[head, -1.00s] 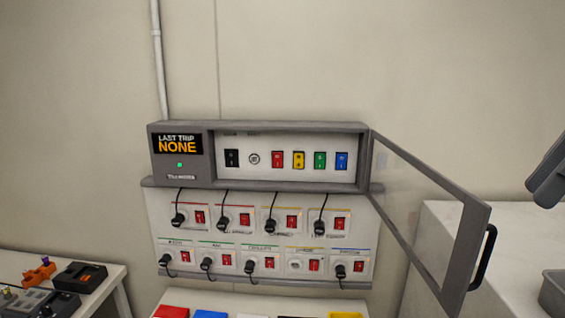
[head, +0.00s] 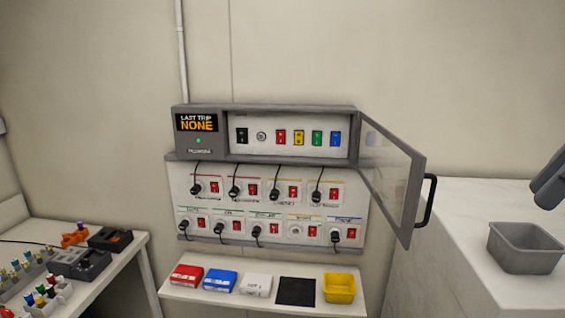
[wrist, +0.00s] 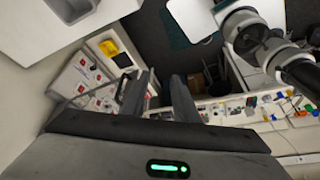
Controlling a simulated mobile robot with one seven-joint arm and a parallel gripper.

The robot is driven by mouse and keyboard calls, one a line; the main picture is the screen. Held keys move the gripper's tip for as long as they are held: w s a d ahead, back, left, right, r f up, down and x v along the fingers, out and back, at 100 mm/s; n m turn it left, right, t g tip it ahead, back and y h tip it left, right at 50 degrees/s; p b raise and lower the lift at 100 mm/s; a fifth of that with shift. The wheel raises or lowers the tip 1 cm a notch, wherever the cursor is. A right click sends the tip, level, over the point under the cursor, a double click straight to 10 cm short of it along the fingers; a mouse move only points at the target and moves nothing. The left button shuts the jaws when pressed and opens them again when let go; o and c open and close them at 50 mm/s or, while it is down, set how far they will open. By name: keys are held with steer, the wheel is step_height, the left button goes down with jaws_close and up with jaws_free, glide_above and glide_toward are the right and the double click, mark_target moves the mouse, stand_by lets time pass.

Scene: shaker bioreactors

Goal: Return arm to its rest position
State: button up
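My gripper (wrist: 160,88) shows in the wrist view with its two dark fingers apart and nothing between them. A dark grey part at the right edge of the head view, above the grey bin, looks like part of my arm; its fingers are not clear there. The breaker panel (head: 203,155) on the wall has its clear door (head: 390,180) swung open to the right. Its display reads "LAST TRIP NONE". My gripper is apart from the panel.
Below the panel are sockets with black plugs and red switches. A shelf (head: 185,296) holds red, blue and white boxes, a black pad and a yellow bin (head: 339,288). A grey bin (head: 525,248) sits on the right counter (head: 455,230). A cluttered bench (head: 120,262) stands at left.

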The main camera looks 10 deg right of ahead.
steer(key=w+a+f+m+t+h, duration=0.1)
steer(key=w+a+f+m, duration=0.2)
steer(key=a+f, duration=0.8)
steer(key=w+a+f+m+t+h, duration=0.1)
steer(key=a+f+m, duration=0.4)
steer(key=a+f, duration=0.5)
steer(key=w+a+h, duration=0.1)
steer(key=w+a, duration=0.1)
steer(key=a, duration=0.3)
steer(key=shift+w+f+m, duration=0.15)
steer(key=shift+f+m, duration=0.15)
steer(key=shift+f, duration=0.05)
